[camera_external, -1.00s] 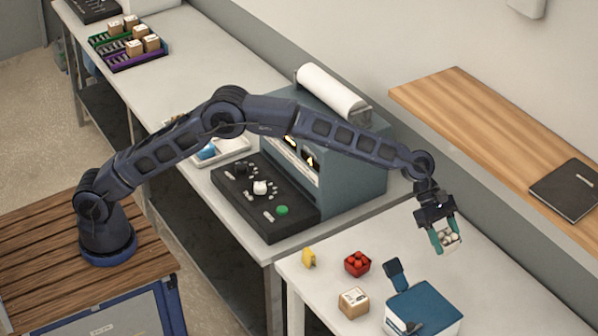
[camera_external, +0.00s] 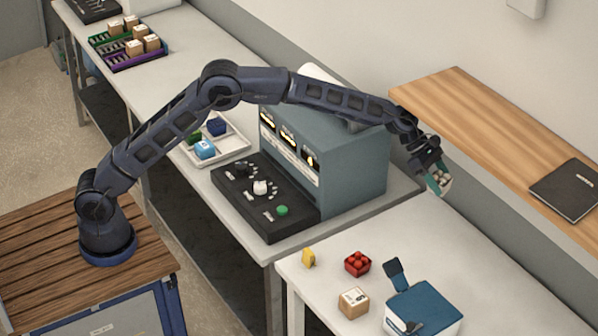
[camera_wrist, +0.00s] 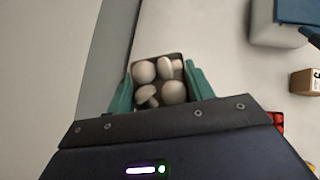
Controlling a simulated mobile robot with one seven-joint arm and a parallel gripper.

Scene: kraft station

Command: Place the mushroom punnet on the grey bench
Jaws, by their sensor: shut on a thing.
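My gripper (camera_external: 437,180) is shut on the mushroom punnet (camera_external: 443,184), a small dark tray of white mushrooms. It holds the punnet tilted, in the air near the wall, to the right of the blue-grey machine. In the wrist view the punnet (camera_wrist: 158,82) sits between the teal fingers (camera_wrist: 160,92), with several mushrooms showing. A pale grey bench (camera_external: 500,265) lies below at the front right. Another long pale grey bench (camera_external: 195,60) runs to the back left. I cannot tell which one the task means.
The front bench holds a yellow piece (camera_external: 309,257), a red punnet (camera_external: 357,263), a small carton (camera_external: 353,302) and a blue-lidded box (camera_external: 425,310). The machine (camera_external: 340,170), with its black control panel, stands left. A wooden shelf (camera_external: 470,120) carries a black book (camera_external: 570,188).

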